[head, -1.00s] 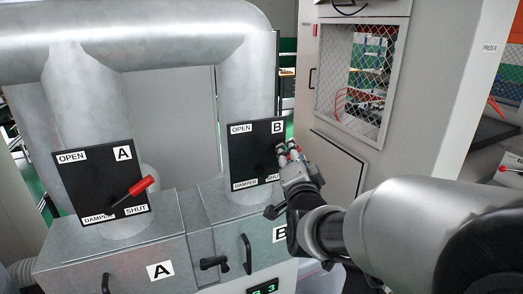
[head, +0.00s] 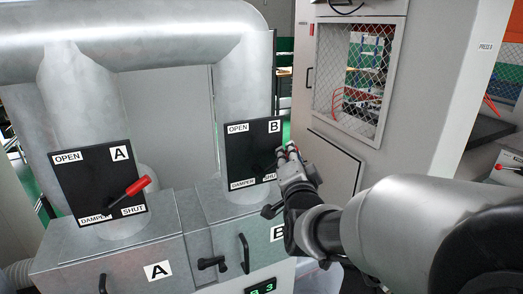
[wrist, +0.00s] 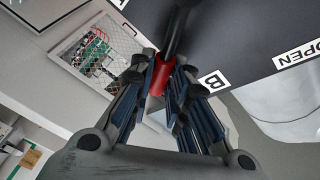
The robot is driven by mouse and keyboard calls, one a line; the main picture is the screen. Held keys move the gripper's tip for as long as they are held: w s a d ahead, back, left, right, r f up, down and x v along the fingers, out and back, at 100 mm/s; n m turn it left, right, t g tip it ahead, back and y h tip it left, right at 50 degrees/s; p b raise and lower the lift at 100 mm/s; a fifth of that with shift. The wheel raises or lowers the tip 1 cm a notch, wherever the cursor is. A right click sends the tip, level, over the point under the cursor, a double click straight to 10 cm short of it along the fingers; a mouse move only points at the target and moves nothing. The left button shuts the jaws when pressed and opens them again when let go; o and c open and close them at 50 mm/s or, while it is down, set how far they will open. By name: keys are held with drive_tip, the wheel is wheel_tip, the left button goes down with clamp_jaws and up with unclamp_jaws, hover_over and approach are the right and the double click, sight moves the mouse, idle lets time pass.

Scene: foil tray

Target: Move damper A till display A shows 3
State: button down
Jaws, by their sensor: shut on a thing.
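Damper A's black panel (head: 75,165), marked OPEN and SHUT, is at the left in the head view. Its red-gripped lever (head: 138,186) points up and right, just above the SHUT label, with nothing touching it. My gripper (head: 287,155) is at the right edge of damper B's black panel (head: 250,140), near its SHUT label. In the wrist view my gripper (wrist: 163,84) is shut on the red handle of damper B's lever (wrist: 159,76). Display A is not in view.
A partly cut-off green display (head: 261,287) below box B seems to read B 3. Box A (head: 130,255) and box B carry black handles. A grey cabinet with a mesh window (head: 350,80) stands behind my arm at the right.

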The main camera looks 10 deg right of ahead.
drive_tip(key=shift+b, duration=0.35)
drive_tip(key=n+b, duration=0.1)
drive_tip(key=b, duration=0.1)
drive_tip(key=a+r+n+t+b, duration=0.1)
drive_tip(key=n+b, duration=0.1)
drive_tip(key=b, duration=0.1)
drive_tip(key=shift+s+a+r+n+b, duration=0.25)
drive_tip(key=shift+s+a+n+b, duration=0.05)
drive_tip(key=shift+a+n, duration=0.1)
drive_tip(key=shift+s+a+r+n+t+y+b, duration=0.1)
drive_tip(key=shift+a+r+n+t+y+b, duration=0.2)
drive_tip(key=shift+n+b, duration=0.4)
drive_tip(key=shift+s+a+r+n+t+y+b, duration=0.1)
drive_tip(key=shift+a+r+n+t+b, duration=0.25)
drive_tip(key=shift+n+b, duration=0.3)
drive_tip(key=c, duration=1.5)
unclamp_jaws()
drive_tip(key=shift+d, duration=0.1)
drive_tip(key=shift+c, duration=0.2)
drive_tip(key=shift+s, duration=0.1)
